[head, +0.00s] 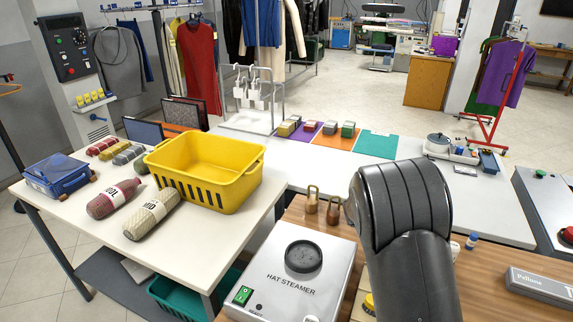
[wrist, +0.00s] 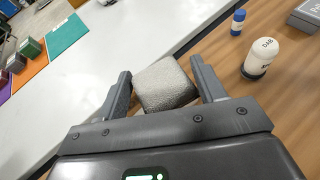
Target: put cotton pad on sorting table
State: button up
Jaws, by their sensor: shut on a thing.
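In the wrist view my gripper (wrist: 162,80) is shut on a pale grey, woven-looking block, which I take to be the cotton pad (wrist: 165,85). The pad sits between the two fingers, above the wooden counter and near the edge of the white table. In the head view my dark arm hides the gripper and the pad. The white table with coloured mats, likely the sorting table (head: 340,180), stands beyond the counter. Its purple and orange mats bear several small blocks. The teal mat (head: 376,144) looks empty; it also shows in the wrist view (wrist: 68,36).
A white dabber (wrist: 262,58) and a blue-capped bottle (wrist: 238,22) are right of my gripper. A yellow basket (head: 205,172) is on the left table. The white table's near middle is clear.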

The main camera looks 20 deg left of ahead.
jog(key=s+a+r+n+t+y, duration=0.1)
jog(key=s+a+n+y, duration=0.25)
jog(key=a, duration=0.75)
jog(key=s+a+n+t+y, duration=0.1)
jog(key=s+a+n+y, duration=0.2)
jog(key=a, duration=0.9)
jog(key=n+g+y, duration=0.1)
jog(key=n+y, duration=0.4)
jog(key=y, duration=0.2)
send_over(204, 244)
jog(key=shift+h, duration=0.25)
jog(key=f, duration=0.5)
jog(key=shift+w+d+f, duration=0.2)
jog(key=shift+s+a+f+g, duration=0.15)
jog(key=shift+a+f+g, duration=0.15)
jog(key=shift+a+f, duration=0.05)
jog(key=shift+f, duration=1.9)
jog(key=shift+f, duration=0.15)
jog(key=o, duration=1)
